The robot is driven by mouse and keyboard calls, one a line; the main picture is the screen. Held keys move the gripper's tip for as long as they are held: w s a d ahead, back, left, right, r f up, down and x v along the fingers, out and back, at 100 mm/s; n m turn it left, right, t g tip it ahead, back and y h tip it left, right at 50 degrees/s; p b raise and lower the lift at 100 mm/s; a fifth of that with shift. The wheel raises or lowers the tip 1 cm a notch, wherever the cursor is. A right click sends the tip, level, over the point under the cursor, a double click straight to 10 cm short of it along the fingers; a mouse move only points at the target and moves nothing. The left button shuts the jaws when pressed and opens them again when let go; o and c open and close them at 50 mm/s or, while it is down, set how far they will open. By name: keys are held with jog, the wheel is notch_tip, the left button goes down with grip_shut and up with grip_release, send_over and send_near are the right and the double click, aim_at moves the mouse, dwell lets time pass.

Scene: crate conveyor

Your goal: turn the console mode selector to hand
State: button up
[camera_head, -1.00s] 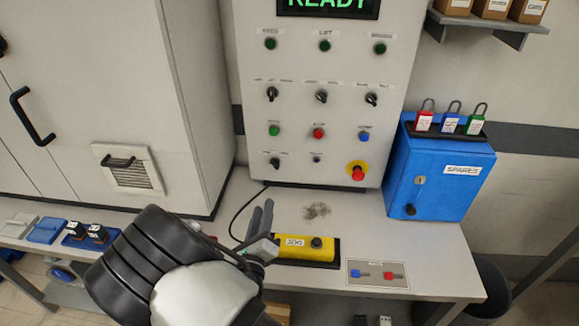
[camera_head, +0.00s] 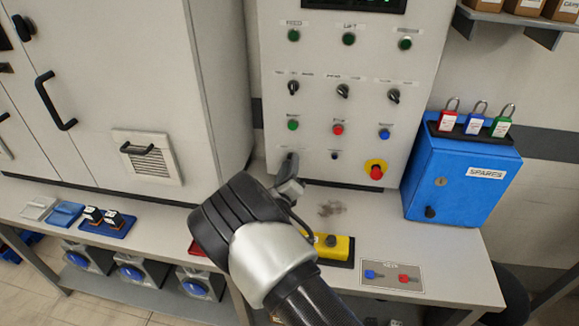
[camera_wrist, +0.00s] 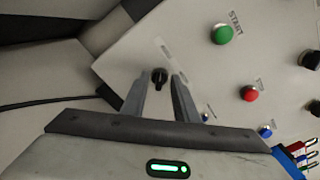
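The console (camera_head: 270,120) is a pale upright panel with buttons and rotary selectors. A black selector knob (camera_wrist: 160,77) shows in the wrist view between and just beyond my fingertips, with gaps on both sides. Its label is too blurred to read, so I cannot tell if it is the mode selector. My gripper (camera_wrist: 158,82) is open and empty in front of the panel. In the head view my gripper (camera_head: 290,168) covers the lower-left selector. Three more black selectors, left (camera_head: 293,88), middle (camera_head: 343,91) and right (camera_head: 394,96), sit in a higher row with unreadable labels.
A green START button (camera_wrist: 222,35) and a red button (camera_wrist: 250,93) sit near my gripper. A red emergency stop (camera_head: 376,170) is at the lower right. A yellow box (camera_head: 335,247) lies on the bench below. A blue SPARES box (camera_head: 460,180) stands right.

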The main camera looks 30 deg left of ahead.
jog(key=shift+w, duration=0.2)
grip_shut()
jog(key=shift+m, duration=0.3)
jog(key=shift+d+m+b, duration=0.2)
jog(key=shift+m+b, duration=4.55)
jog(key=shift+m, duration=3.85)
